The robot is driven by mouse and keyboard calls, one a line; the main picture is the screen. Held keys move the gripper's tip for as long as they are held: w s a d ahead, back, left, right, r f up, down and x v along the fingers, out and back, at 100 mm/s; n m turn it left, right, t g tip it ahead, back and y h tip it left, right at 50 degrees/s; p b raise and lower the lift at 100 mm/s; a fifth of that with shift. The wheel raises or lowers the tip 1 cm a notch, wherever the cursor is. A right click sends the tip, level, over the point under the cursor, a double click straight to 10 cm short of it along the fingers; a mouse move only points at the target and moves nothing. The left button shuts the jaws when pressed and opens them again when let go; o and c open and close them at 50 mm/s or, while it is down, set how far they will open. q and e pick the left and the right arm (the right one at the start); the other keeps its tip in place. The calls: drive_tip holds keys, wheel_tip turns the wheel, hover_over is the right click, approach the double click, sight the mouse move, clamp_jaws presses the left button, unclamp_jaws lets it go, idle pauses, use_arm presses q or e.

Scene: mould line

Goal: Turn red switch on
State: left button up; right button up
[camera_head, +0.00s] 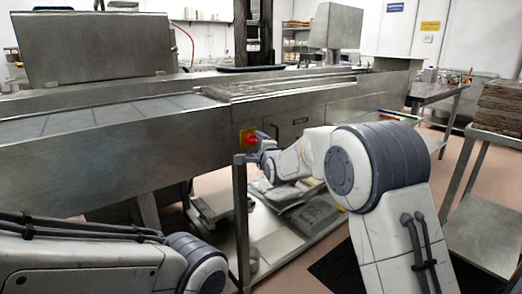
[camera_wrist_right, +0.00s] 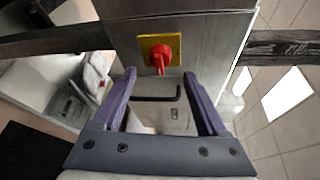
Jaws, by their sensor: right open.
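The red switch (camera_head: 252,138) is a red rotary knob on a yellow square plate, fixed to the side of the steel mould line. In the right wrist view the red switch (camera_wrist_right: 160,58) shows close ahead, its handle pointing down toward me. My right gripper (camera_wrist_right: 159,78) is open and empty, with its two purple fingers to either side of the knob's line. The knob lies just beyond the fingertips, and I see no contact. In the head view my right gripper (camera_head: 262,146) is small and partly hides the switch. My left gripper is out of view; only my left arm shows.
The steel mould line (camera_head: 120,150) runs across the view, with its belt on top. A lower shelf (camera_head: 275,245) under it holds trays and bags. A steel table (camera_head: 490,225) with a brown stack (camera_head: 500,105) stands at the right. A table leg stands close to my right gripper.

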drive_tip(key=shift+v, duration=2.2)
drive_tip(key=s+a+f+n+g, duration=0.2)
drive_tip(key=s+f+n+g, duration=0.15)
drive_tip(key=s, duration=0.45)
drive_tip(key=s+a+f+n+g, duration=0.1)
drive_tip(key=s+f+n+g, duration=0.1)
drive_tip(key=s+n, duration=0.4)
drive_tip(key=s+a+f+n+g, duration=0.2)
drive_tip(key=s+f+n+g, duration=0.1)
drive_tip(key=s, duration=0.6)
drive_tip(key=s+d+f+n+g+h, duration=0.1)
drive_tip(key=s+d+f+n+g, duration=0.2)
drive_tip(key=s, duration=0.5)
drive_tip(key=s+d+f+n+g+h, duration=0.1)
drive_tip(key=s+d+n+g, duration=0.1)
drive_tip(key=s+n, duration=0.5)
drive_tip(key=s+d+f+n+g+h, duration=0.1)
drive_tip(key=s+d+f+n+g, duration=0.15)
drive_tip(key=s, duration=0.75)
wheel_tip(320, 180, up, 26)
drive_tip(key=p, duration=2.5)
drive_tip(key=shift+d+f+m, duration=0.15)
drive_tip(key=shift+f+m, duration=0.05)
drive_tip(key=shift+m, duration=0.1)
drive_tip(key=shift+s, duration=0.1)
